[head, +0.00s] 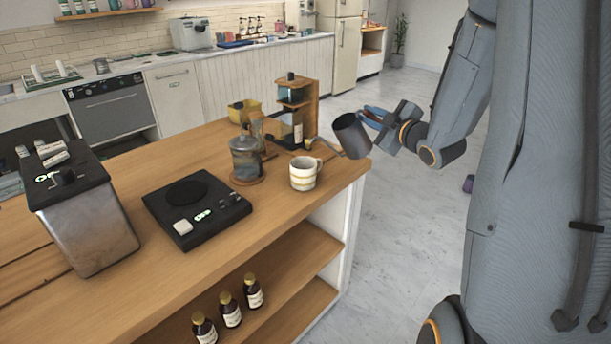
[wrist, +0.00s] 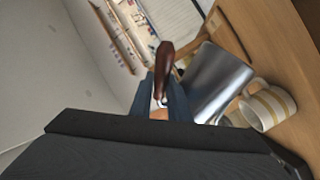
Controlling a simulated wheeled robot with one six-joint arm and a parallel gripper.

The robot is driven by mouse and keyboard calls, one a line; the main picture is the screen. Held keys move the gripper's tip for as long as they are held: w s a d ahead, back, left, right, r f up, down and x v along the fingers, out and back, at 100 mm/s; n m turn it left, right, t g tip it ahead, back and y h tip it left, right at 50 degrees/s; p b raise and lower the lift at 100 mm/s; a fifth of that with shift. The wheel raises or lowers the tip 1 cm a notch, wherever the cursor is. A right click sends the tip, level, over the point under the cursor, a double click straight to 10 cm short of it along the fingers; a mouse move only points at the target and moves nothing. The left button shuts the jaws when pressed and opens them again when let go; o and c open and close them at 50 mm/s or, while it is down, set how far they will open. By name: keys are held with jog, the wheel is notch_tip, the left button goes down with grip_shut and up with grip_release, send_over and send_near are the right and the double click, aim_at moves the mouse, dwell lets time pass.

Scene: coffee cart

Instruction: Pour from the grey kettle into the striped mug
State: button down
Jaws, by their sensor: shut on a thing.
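The grey kettle (head: 352,135) is held in the air by my gripper (head: 378,118) at the right end of the counter. The kettle is tilted, with its thin gooseneck spout reaching left toward the striped mug (head: 304,174). The mug is white with yellowish bands and stands upright near the counter's right edge. In the wrist view, my gripper (wrist: 170,98) is shut on the kettle's dark brown handle. There the kettle body (wrist: 218,82) lies beside the mug (wrist: 266,107). The spout tip shows above the mug in the head view; no stream of liquid can be made out.
A glass press (head: 246,160) on a round coaster stands left of the mug. A black scale (head: 197,208) and a metal bin (head: 85,225) are further left. Bottles stand on the shelf below.

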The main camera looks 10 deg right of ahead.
jog(key=shift+r, duration=0.1)
dwell(0.3)
jog(key=shift+a+r, duration=0.15)
jog(key=shift+r, duration=0.2)
dwell(0.4)
jog(key=shift+a+r+n, duration=0.2)
jog(key=shift+r+n, duration=0.15)
jog(key=shift+n, duration=0.05)
jog(key=shift+r, duration=0.1)
jog(key=shift+a+r, duration=0.15)
dwell(0.4)
dwell(1.2)
jog(key=shift+d+f+m+b, duration=0.15)
jog(key=shift+d+f+m, duration=0.1)
jog(key=shift+f, duration=0.25)
jog(key=shift+d+f+m+b, duration=0.15)
jog(key=shift+d+f, duration=0.05)
jog(key=shift+f, duration=0.25)
jog(key=shift+r, duration=0.1)
